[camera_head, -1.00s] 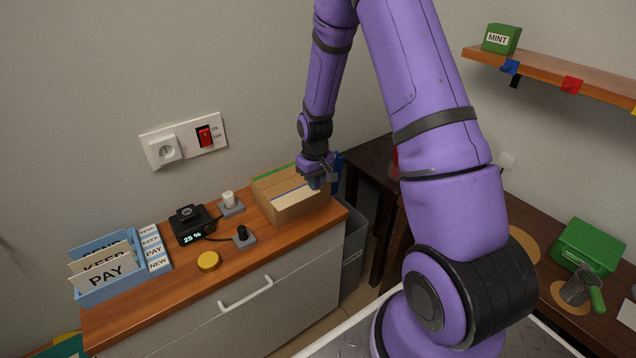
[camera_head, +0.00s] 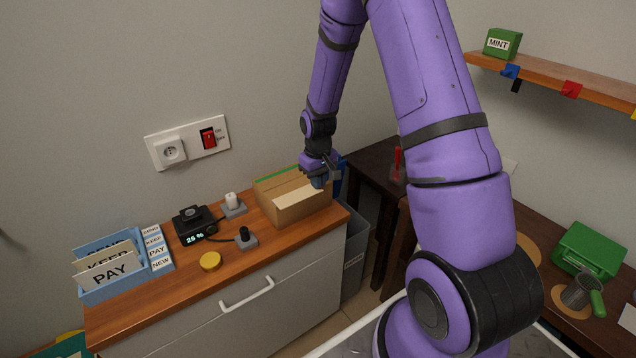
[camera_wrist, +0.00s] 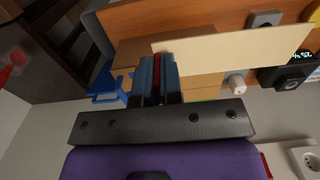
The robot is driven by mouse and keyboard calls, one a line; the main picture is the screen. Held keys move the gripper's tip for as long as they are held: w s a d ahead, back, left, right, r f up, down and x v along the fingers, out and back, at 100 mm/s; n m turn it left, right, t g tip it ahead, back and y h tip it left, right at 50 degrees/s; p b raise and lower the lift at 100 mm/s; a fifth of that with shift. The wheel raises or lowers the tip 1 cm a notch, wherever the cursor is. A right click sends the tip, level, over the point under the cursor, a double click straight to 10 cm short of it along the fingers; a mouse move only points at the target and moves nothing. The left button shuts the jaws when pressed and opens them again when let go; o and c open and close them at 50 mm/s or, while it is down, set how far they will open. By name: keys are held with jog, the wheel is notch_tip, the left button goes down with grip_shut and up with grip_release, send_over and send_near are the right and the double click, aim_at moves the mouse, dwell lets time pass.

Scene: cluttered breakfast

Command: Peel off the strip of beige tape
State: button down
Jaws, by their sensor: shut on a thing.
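The cardboard box (camera_head: 300,211) stands at the right end of the wooden counter. The strip of beige tape (camera_head: 296,196) shows as a pale band at its top. In the wrist view the strip (camera_wrist: 235,48) runs right from just beyond my fingertips, broad and flat in front of the box. My gripper (camera_head: 319,183) is at the box's right end. In the wrist view its blue fingers (camera_wrist: 156,66) are close together at the strip's left end, with narrow red between them. Whether the strip's far end still sticks to the box cannot be told.
A green strip (camera_head: 278,176) lies along the box's back edge. Left of the box are a white plug (camera_head: 231,200), black plug (camera_head: 245,236), black device (camera_head: 193,224), yellow disc (camera_head: 210,261) and blue letter holder (camera_head: 108,275). A grey bin (camera_head: 353,255) stands right of the counter.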

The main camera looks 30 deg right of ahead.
jog(key=shift+r, duration=0.95)
dwell(1.0)
